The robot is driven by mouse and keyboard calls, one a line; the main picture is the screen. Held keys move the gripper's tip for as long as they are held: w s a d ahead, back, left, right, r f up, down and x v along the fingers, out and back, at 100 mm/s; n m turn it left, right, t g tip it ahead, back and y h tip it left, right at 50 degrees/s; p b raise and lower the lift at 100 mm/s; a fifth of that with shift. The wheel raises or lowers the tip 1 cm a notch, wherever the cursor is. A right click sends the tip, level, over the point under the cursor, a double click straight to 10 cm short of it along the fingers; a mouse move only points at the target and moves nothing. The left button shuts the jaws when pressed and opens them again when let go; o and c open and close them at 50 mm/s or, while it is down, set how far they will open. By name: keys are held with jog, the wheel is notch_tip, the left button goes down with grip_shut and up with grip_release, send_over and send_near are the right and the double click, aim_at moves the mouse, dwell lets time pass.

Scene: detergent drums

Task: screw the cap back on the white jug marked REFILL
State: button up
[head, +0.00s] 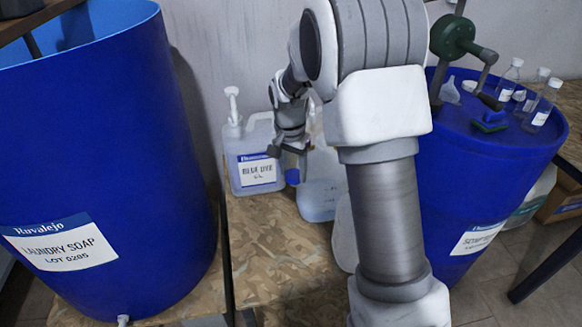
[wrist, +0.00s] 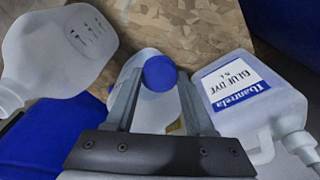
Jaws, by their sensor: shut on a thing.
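My gripper (head: 290,158) is shut on a blue cap (head: 292,176), which also shows between the fingertips in the wrist view (wrist: 159,73). A pale, translucent jug (head: 318,197) stands right beside and behind the cap in the head view. In the wrist view a pale jug (wrist: 150,118) lies behind the fingers. I cannot tell whether the cap touches its neck. Another whitish jug (wrist: 62,55) with faint dark marks is at the left of the wrist view. The word REFILL is not readable on any jug, and my arm hides part of the group.
A jug labelled BLUE DYE (head: 256,150) stands just left of my gripper. A large blue LAUNDRY SOAP drum (head: 110,150) is at left. Another blue drum (head: 480,165) at right carries a green pump (head: 453,38) and several small bottles. The board top (head: 270,245) is clear in front.

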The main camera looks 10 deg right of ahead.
jog(key=s+d+r+n+p, duration=0.1)
jog(key=s+r+n+p, duration=0.35)
jog(key=n, duration=0.25)
jog(key=w+d+r+m+p, duration=0.2)
jog(key=w+d+r+p, duration=0.1)
jog(key=w+d+p, duration=0.2)
jog(key=w+d+r+m+p, duration=0.1)
jog(key=w+d+r+p, duration=0.3)
jog(key=w+p, duration=0.3)
jog(key=shift+w+d+r+m, duration=0.25)
jog(key=shift+w+d+m, duration=0.15)
jog(key=shift+d, duration=0.2)
jog(key=shift+f+b, duration=1.35)
jog(key=shift+f, duration=1.1)
jog(key=shift+f+b, duration=1.05)
jog(key=shift+f, duration=0.25)
dwell(0.7)
jog(key=m, duration=0.3)
jog(key=shift+a+b, duration=0.15)
jog(key=shift+b, duration=0.2)
jog(key=shift+m, duration=1.4)
